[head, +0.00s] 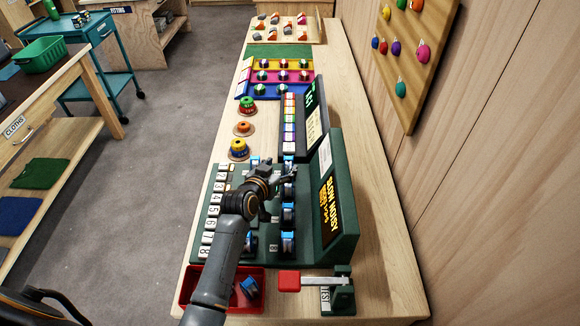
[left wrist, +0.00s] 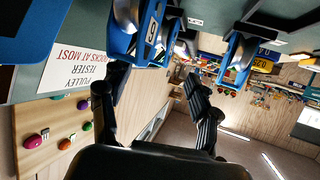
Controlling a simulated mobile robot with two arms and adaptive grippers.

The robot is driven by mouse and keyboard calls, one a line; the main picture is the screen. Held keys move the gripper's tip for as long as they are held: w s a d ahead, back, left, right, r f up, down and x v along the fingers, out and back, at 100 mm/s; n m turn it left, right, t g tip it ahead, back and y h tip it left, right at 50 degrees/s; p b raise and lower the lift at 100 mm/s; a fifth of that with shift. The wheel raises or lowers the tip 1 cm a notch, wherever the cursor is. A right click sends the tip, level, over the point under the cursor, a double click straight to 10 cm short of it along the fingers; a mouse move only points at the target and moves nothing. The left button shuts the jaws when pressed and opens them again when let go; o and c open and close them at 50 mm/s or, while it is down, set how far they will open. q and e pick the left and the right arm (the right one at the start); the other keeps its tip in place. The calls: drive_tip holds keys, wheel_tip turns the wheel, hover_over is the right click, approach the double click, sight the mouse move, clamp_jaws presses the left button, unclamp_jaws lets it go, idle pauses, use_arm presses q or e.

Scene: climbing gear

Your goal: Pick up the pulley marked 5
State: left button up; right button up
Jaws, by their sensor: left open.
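Several blue pulleys (head: 287,215) stand on a dark green tester board (head: 230,240), whose left edge has white cards numbered 1 to 8. I cannot read the pulleys' own marks in the head view, so I cannot tell which is marked 5. My left gripper (head: 284,176) is open above the board, close to the right-hand column of pulleys. In the left wrist view, its spread fingers (left wrist: 152,85) have nothing between them. A blue pulley (left wrist: 125,25) with a white tag, its digit like a 6 or 9, is just beyond them. Another blue pulley (left wrist: 238,58) is further right.
A green display housing (head: 345,205) rises right of the pulleys. A red tray (head: 195,290) holding a blue pulley and a test stand (head: 342,292) with a red-ended lever are at the near end. The wooden wall bounds the right.

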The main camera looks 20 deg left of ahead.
sight(288, 158)
use_arm(q)
drive_tip(key=shift+r+p+x, duration=0.2)
drive_tip(key=shift+p+x, duration=0.15)
drive_tip(key=shift+x, duration=1)
drive_tip(key=shift+r+p+x, duration=0.2)
drive_tip(key=shift+p+x, duration=0.15)
drive_tip(key=shift+x, duration=0.95)
drive_tip(key=shift+w+d+f, duration=0.15)
drive_tip(key=shift+w+f, duration=0.1)
drive_tip(key=shift+w, duration=0.3)
drive_tip(key=c, duration=1.3)
drive_tip(key=shift+r, duration=0.1)
